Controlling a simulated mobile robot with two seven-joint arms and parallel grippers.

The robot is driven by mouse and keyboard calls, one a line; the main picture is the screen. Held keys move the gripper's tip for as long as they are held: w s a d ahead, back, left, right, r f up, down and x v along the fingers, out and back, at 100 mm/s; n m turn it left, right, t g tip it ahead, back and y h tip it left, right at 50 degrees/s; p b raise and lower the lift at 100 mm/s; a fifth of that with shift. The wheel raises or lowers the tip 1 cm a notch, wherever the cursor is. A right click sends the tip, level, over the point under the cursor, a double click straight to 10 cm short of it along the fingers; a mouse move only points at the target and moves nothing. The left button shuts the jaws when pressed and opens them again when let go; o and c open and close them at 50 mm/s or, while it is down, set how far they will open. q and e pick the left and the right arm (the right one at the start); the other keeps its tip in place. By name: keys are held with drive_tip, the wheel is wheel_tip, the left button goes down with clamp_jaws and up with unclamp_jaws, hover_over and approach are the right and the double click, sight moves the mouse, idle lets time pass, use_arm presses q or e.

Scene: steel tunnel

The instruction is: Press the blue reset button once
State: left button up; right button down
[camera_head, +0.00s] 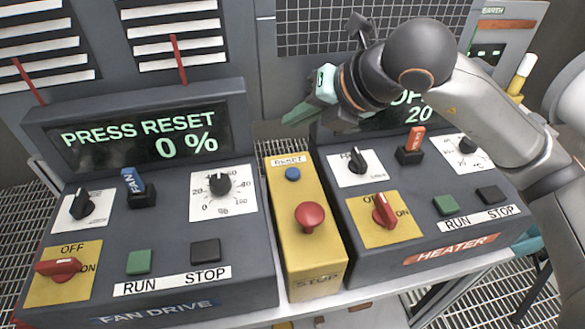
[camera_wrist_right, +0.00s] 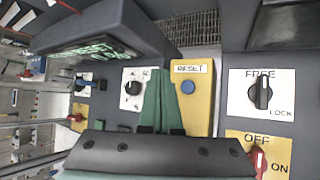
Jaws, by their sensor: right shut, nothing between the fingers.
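The blue reset button (camera_head: 292,174) sits near the top of the yellow box (camera_head: 320,258), under a RESET label. It also shows in the wrist view (camera_wrist_right: 188,87), just right of the green fingers. My right gripper (camera_head: 292,117) is shut and empty. In the head view its fingertips are above and behind the button, apart from it, pointing left. In the wrist view the fingertips (camera_wrist_right: 160,73) lie left of the button. The left display (camera_head: 140,138) reads PRESS RESET, 0 %. My left gripper is not in view.
A red mushroom button (camera_head: 310,216) is below the blue one on the same box. The fan drive panel (camera_head: 255,278) stands left and the heater panel (camera_head: 430,230) right, both with raised knobs and switches. My right arm partly covers the heater display.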

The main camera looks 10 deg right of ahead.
drive_tip(key=shift+f, duration=0.15)
drive_tip(key=b, duration=0.5)
hover_over(296, 179)
wheel_tip(296, 179, down, 8)
drive_tip(key=shift+w+d+r, duration=0.1)
drive_tip(key=shift+f+b, duration=0.4)
drive_tip(key=shift+f, duration=0.1)
idle(1.4)
drive_tip(key=shift+f+b, duration=0.35)
drive_tip(key=shift+b, duration=0.35)
